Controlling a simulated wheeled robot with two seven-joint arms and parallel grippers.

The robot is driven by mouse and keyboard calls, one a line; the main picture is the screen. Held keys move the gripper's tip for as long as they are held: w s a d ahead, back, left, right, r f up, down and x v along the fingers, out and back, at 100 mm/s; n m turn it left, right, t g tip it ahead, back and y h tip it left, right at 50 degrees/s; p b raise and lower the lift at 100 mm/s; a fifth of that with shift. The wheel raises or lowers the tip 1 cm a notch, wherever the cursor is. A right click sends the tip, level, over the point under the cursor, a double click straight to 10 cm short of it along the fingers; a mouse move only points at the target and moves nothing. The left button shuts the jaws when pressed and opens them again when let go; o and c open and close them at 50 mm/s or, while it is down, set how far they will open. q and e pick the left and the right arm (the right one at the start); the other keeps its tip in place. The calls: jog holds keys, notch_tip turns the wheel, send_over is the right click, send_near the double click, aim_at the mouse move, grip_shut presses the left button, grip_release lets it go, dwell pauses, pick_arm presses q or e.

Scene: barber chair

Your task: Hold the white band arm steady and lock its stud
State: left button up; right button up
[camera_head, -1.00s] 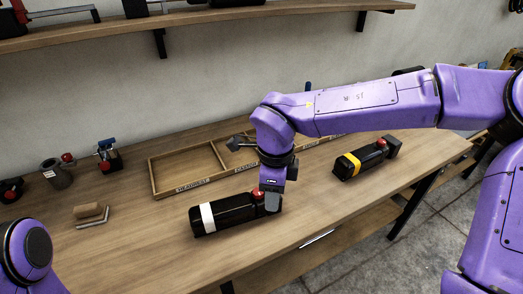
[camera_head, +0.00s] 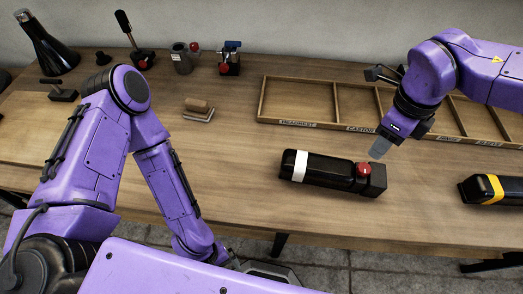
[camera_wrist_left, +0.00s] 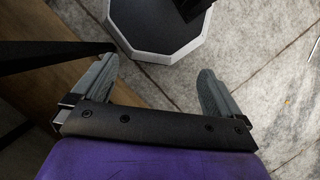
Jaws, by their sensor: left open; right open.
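The white band arm (camera_head: 325,171) is a black block with a white band near its left end and a red stud (camera_head: 363,170) near its right end. It lies on the workbench in the head view. My right gripper (camera_head: 379,147) is open, above and just behind the stud end, apart from it. My left gripper is open and empty, low in front of the bench; its two fingers (camera_wrist_left: 158,88) show over the floor in the left wrist view. In the head view the left fingers are hidden.
A yellow band arm (camera_head: 491,188) lies at the right. A divided wooden tray (camera_head: 300,108) with labels stands behind. A sanding-block-like piece (camera_head: 198,108), a grey cup (camera_head: 182,62) and a small clamp (camera_head: 229,62) sit at the back. An octagonal base (camera_wrist_left: 160,45) stands on the floor.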

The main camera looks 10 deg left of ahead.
pick_arm(q)
jog(key=w+d+r+g+h, duration=0.2)
jog(key=d+r+h, duration=0.35)
jog(key=d, duration=0.55)
notch_tip(320, 180, up, 22)
jog(key=n+t+h, duration=0.3)
jog(key=n+h, duration=0.6)
jog(key=h, duration=0.1)
send_over(300, 162)
jog(key=s+d, duration=0.3)
jog(key=s, duration=0.1)
jog(key=shift+t+y, duration=0.25)
jog(key=shift+t, duration=0.25)
jog(key=w+a+f, duration=0.2)
jog(key=a, duration=0.1)
jog(key=w+a+f, duration=0.1)
jog(key=shift+a+f, duration=0.1)
jog(key=shift+a, duration=0.15)
jog(key=shift+t, duration=0.5)
jog(key=a+f, duration=0.1)
jog(key=a, duration=0.2)
jog(key=w+a+f, duration=0.1)
jog(key=a+f, duration=0.1)
jog(key=a, duration=0.1)
jog(key=a+f, duration=0.2)
jog(key=a, duration=0.1)
jog(key=shift+w, duration=0.4)
jog(key=d, duration=1.1)
jog(key=shift+a, duration=0.1)
jog(key=shift+c, duration=0.3)
